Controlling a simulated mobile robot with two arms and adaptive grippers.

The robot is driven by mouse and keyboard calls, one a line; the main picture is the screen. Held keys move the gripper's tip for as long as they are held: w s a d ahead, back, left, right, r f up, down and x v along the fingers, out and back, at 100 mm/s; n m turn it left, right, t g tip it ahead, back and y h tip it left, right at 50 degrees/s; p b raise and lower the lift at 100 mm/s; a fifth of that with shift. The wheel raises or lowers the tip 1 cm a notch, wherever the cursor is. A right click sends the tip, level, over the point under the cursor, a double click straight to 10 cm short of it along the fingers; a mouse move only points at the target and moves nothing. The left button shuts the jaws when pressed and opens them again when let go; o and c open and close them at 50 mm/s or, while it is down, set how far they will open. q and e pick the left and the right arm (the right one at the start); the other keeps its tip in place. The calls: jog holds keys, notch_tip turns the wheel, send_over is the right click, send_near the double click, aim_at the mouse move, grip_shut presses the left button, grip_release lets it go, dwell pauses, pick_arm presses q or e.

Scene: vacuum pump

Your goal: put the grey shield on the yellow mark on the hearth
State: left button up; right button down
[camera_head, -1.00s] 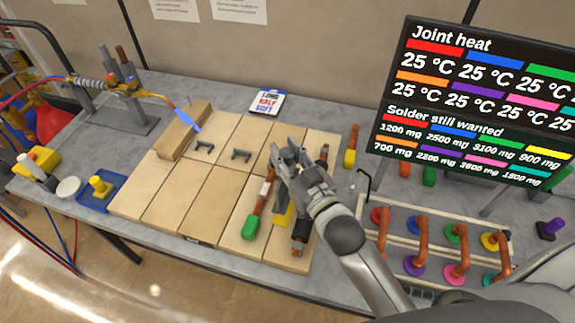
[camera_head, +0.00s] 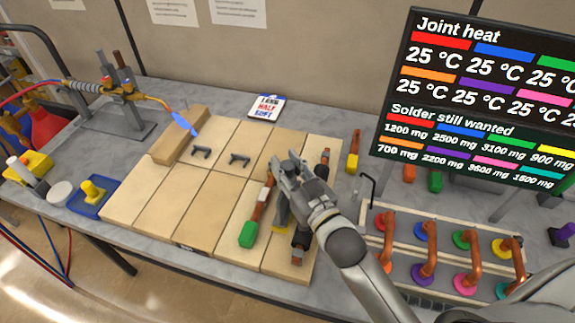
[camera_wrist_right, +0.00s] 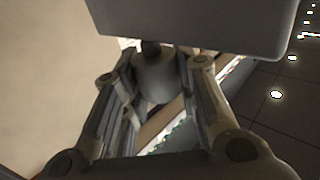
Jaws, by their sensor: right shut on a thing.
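The hearth (camera_head: 162,215) is a bed of pale bricks on the bench. My right gripper (camera_head: 287,168) is over its right part, shut on the grey shield (camera_head: 281,211), which shows as a narrow grey plate below the fingers. In the right wrist view a broad grey plate (camera_wrist_right: 195,28), apparently the shield, spans the top beyond the fingers. A small piece of the yellow mark (camera_head: 279,229) shows just below the shield; the rest is covered. I cannot tell whether the shield touches the hearth. My left gripper is not in view.
A green-handled tool (camera_head: 250,230) lies just left of the shield; a dark-and-copper piece (camera_head: 300,245) lies to its right. Two dark brackets and a raised brick (camera_head: 180,135) with a torch flame are at the back left. Copper pipe fixtures (camera_head: 425,255) stand right.

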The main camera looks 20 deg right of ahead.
jog(key=shift+f, duration=0.2)
jog(key=c, duration=1.1)
grip_release()
jog(key=shift+c, duration=0.2)
jog(key=shift+r, duration=0.1)
jog(key=s+d+b, duration=0.2)
jog(key=s+b, duration=0.1)
jog(key=s, duration=0.8)
jog(key=shift+s+d+r, duration=0.15)
jog(key=shift+s+r, duration=0.25)
jog(key=shift+r, duration=0.05)
